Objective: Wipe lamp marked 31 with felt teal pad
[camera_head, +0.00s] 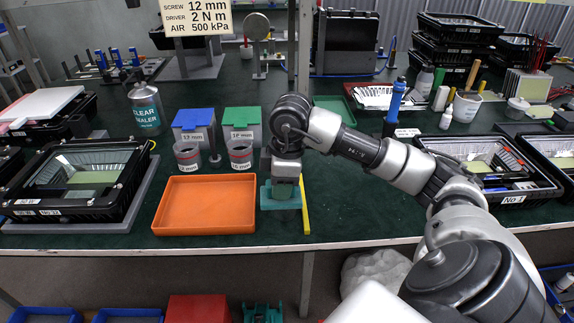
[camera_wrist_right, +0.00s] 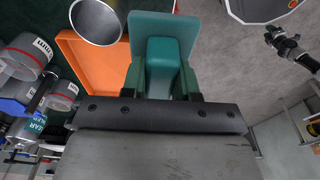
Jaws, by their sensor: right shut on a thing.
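My right gripper (camera_head: 285,180) is shut on a teal pad (camera_head: 280,202) near the table's front edge, just right of the orange tray. In the right wrist view, the gripper (camera_wrist_right: 161,88) has its fingers on both sides of the pad's raised block (camera_wrist_right: 162,55), with the wider teal plate beyond. I cannot tell whether the pad touches the table. A black-framed floodlight lamp (camera_head: 84,172) lies at the left with a small number label, too small to read surely. Another lamp (camera_head: 492,165) at the right is labelled No 1. My left gripper is not in view.
The orange tray (camera_head: 206,179) is empty, between the left lamp and the pad. Two labelled cups (camera_head: 240,155) and lidded blue (camera_head: 194,118) and green (camera_head: 242,116) boxes stand behind it. A yellow strip (camera_head: 306,207) lies beside the pad. Bare table lies to its right.

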